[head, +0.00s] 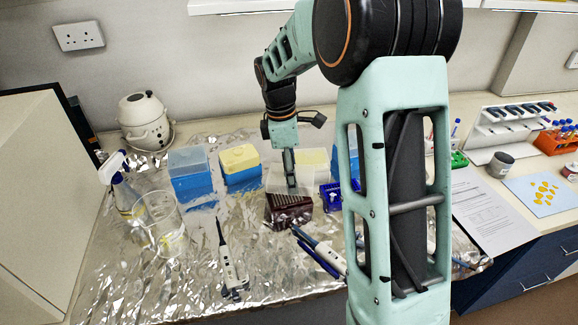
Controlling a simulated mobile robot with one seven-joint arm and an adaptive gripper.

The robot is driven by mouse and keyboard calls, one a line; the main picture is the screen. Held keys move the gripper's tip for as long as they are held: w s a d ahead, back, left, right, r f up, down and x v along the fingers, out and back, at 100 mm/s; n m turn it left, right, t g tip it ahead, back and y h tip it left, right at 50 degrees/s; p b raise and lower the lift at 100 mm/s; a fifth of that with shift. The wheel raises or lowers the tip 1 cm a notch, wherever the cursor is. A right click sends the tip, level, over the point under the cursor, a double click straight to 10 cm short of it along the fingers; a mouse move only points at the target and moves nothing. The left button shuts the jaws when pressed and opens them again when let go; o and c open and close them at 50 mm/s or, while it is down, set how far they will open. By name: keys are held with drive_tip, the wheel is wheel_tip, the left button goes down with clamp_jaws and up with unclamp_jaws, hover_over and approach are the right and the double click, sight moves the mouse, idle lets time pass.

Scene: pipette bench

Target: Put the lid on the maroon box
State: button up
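The maroon box (289,211) stands on the foil-covered bench, near the middle of the head view. Its dark top is patterned and partly visible. A clear, whitish lid (273,181) appears directly above it, around my fingers. My gripper (290,181) points straight down over the maroon box, and its fingers appear shut on this lid. One finger hides the other, and I cannot tell whether the lid's lower edge touches the box.
A blue box (190,174) and a yellow-topped box (240,165) stand left of my gripper. A pale yellow box (314,158) is behind it, and a blue rack (330,197) is close right. A glass beaker (162,228) and a pipette (229,260) are in front left.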

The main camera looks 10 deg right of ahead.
drive_tip(key=n, duration=0.1)
drive_tip(key=w+n, duration=0.1)
drive_tip(key=n, duration=0.1)
drive_tip(key=w+n, duration=0.1)
drive_tip(key=n, duration=0.1)
drive_tip(key=shift+r+t, duration=0.15)
drive_tip(key=shift+t, duration=0.15)
wheel_tip(320, 180, down, 4)
drive_tip(key=b, duration=0.3)
drive_tip(key=shift+b, duration=0.4)
drive_tip(key=shift+f, duration=0.55)
drive_tip(key=shift+f, duration=0.7)
drive_tip(key=shift+f+b, duration=0.3)
drive_tip(key=shift+b, duration=0.05)
drive_tip(key=shift+s+f, duration=0.1)
drive_tip(key=shift+s+f, duration=0.1)
drive_tip(key=shift+f, duration=0.15)
drive_tip(key=shift+c, duration=0.8)
